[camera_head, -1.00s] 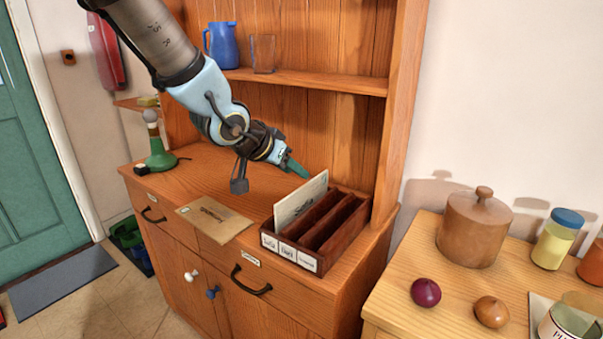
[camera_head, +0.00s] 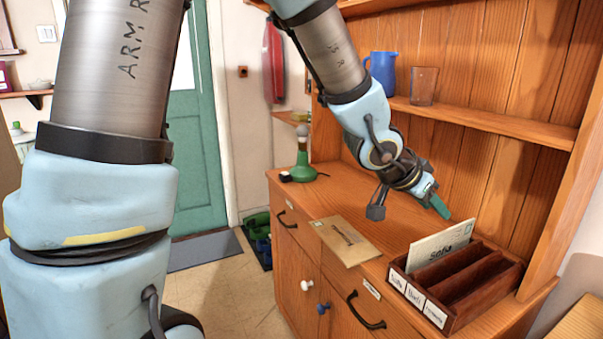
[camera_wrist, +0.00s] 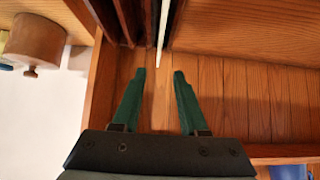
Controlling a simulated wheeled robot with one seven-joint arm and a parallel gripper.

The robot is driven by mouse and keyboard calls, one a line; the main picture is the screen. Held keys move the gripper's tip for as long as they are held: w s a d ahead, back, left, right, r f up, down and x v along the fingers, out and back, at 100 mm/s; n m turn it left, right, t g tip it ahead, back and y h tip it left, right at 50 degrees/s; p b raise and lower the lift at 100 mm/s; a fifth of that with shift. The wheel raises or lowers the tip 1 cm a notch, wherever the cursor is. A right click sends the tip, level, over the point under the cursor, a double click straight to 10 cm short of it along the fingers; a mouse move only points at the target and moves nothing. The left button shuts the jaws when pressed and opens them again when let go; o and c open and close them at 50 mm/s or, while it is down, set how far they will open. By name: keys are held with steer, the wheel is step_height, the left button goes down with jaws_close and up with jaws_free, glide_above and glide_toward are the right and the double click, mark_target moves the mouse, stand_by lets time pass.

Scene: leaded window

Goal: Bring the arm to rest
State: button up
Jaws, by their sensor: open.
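My gripper (camera_head: 440,208) is at the end of my outstretched arm, over the dresser top and just above the dark wooden letter rack (camera_head: 447,318). In the wrist view its two green fingers (camera_wrist: 160,85) are apart with nothing between them. A pale card (camera_head: 440,244) with dark lettering stands in the rack's left slot. Its thin white edge (camera_wrist: 162,30) shows in the wrist view, just beyond the fingertips and in line with the gap. The other visible slots look empty.
A brown envelope (camera_head: 345,240) lies flat on the dresser top (camera_head: 385,222). A green lamp (camera_head: 303,165) stands at the far left end. A blue jug (camera_head: 382,75) and a brownish glass (camera_head: 423,86) stand on the shelf above. A round brown pot (camera_wrist: 36,38) shows in the wrist view.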

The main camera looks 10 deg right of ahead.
steer(key=w+a+f+n+t+y, duration=0.1)
steer(key=w+a+f+n+y, duration=0.15)
steer(key=w+a, duration=0.55)
steer(key=w+a+f+n+t+y, duration=0.1)
steer(key=w+a+n+t+y, duration=0.15)
steer(key=a, duration=0.85)
steer(key=s+a+f+n+g+y, duration=0.1)
steer(key=a+n, duration=0.3)
steer(key=a, duration=0.7)
steer(key=s+a+f+n+g+y, duration=0.2)
steer(key=s+a+n+g+y, duration=0.1)
steer(key=a, duration=0.9)
steer(key=shift+s+a+n, duration=0.3)
steer(key=shift+s+n, duration=0.2)
steer(key=shift+n, duration=0.4)
steer(key=shift+w, duration=0.1)
